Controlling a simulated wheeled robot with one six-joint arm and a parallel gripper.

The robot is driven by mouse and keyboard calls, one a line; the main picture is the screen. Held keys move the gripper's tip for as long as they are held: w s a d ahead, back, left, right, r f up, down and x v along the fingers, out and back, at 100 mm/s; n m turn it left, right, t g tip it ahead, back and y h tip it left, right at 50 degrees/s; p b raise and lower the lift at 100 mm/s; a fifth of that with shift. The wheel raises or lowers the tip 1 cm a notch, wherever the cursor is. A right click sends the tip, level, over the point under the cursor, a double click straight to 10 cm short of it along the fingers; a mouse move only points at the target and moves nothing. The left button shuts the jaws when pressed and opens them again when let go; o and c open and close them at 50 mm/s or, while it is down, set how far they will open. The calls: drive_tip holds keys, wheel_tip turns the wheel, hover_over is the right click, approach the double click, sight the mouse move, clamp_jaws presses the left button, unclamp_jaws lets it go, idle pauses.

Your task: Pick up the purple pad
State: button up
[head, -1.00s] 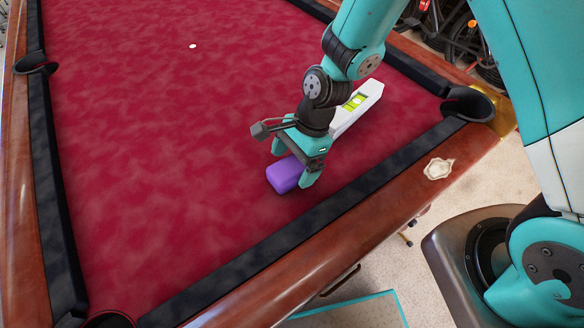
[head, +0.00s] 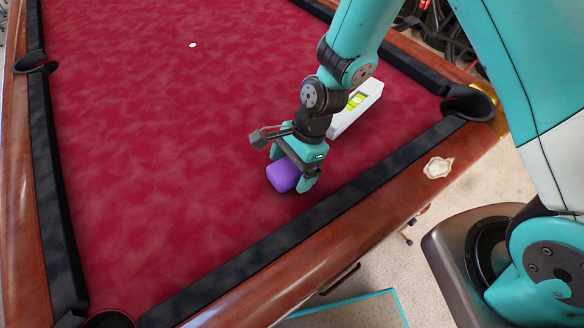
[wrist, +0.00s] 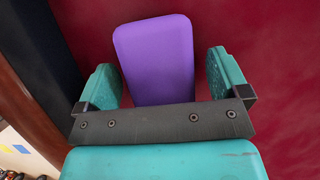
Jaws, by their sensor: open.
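The purple pad (head: 283,175) is a rounded block lying on the red cloth of the pool table, near its front cushion. My gripper (head: 291,170) is open and low over the pad, with one finger on each side of it. In the wrist view the purple pad (wrist: 156,58) lies between the two teal fingers of my gripper (wrist: 165,82), with a visible gap on the right side and a narrower one on the left. The near end of the pad is hidden behind the gripper's dark plate.
A white level (head: 366,98) with a yellow-green window lies on the cloth just behind my gripper. The dark cushion (head: 290,232) and wooden rail (head: 330,245) run along the front, with a small pale dish (head: 438,167) on the rail.

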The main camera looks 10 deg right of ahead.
sight(292, 164)
drive_tip(key=shift+c, duration=0.4)
drive_tip(key=c, duration=1)
wheel_tip(292, 164, up, 21)
drive_tip(key=shift+f+p, duration=0.2)
drive_tip(key=shift+p, duration=0.1)
